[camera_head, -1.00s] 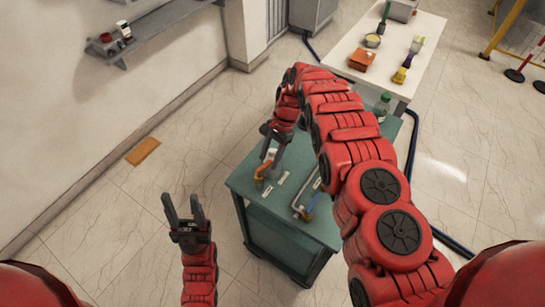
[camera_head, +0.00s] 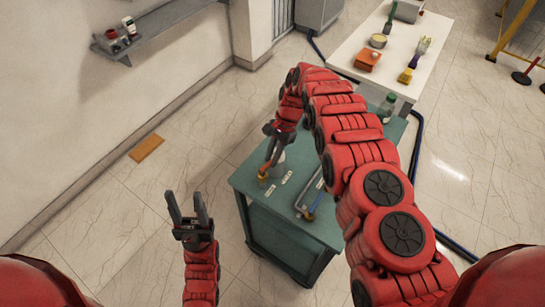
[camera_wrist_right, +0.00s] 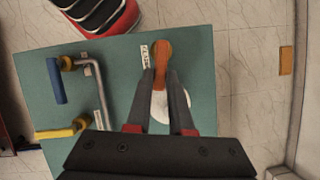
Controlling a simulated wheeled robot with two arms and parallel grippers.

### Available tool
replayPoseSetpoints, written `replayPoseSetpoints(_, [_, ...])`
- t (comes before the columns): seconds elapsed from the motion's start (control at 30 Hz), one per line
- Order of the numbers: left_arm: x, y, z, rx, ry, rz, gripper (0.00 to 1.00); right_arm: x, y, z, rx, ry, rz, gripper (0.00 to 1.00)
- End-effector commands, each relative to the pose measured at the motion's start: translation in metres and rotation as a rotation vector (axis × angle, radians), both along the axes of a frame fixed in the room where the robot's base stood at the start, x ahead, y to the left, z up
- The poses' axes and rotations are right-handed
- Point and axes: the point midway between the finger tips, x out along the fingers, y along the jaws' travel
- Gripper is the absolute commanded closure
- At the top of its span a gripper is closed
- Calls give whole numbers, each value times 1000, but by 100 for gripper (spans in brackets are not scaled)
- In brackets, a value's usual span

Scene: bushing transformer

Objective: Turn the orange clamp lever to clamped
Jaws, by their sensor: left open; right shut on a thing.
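The orange clamp lever (camera_wrist_right: 161,62) shows in the right wrist view on the teal table top (camera_wrist_right: 200,95), its rounded end pointing away from my wrist. My right gripper (camera_wrist_right: 161,78) has its two fingers on either side of the lever and is shut on it. In the head view this gripper (camera_head: 267,168) points down at the table's left part, and only a little orange shows by its fingertips. A white round part (camera_wrist_right: 172,105) sits beneath the fingers. A small white label (camera_wrist_right: 146,57) lies beside the lever, its text unreadable. My left gripper (camera_head: 188,212) is open and empty, left of the table.
A bent grey pipe (camera_wrist_right: 98,85) with a blue handle (camera_wrist_right: 56,80) and a yellow handle (camera_wrist_right: 62,132) is on the same table top. A white table (camera_head: 345,61) with several objects stands behind. A wall shelf (camera_head: 160,29) is at upper left. Floor around my left gripper is clear.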

Motion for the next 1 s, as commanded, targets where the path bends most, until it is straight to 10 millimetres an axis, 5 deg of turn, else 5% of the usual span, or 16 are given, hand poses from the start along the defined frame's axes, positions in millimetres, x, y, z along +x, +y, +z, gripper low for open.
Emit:
replayPoseSetpoints(0.2, [0,0,-54,0,1,0,50,6,5,-13,3,-6,117,100])
replayPoseSetpoints(0.4, [0,0,-83,0,1,0,50,7,7,-9,1,-4,201,100])
replayPoseSetpoints(0.83, [0,0,-86,0,0,0,50,6,7,-1,0,0,228,100])
replayPoseSetpoints(0.87, [0,0,-86,0,0,0,50,6,7,-1,0,0,228,78])
replayPoseSetpoints(1.0, [0,0,-86,0,0,0,50,6,7,-1,0,0,227,53])
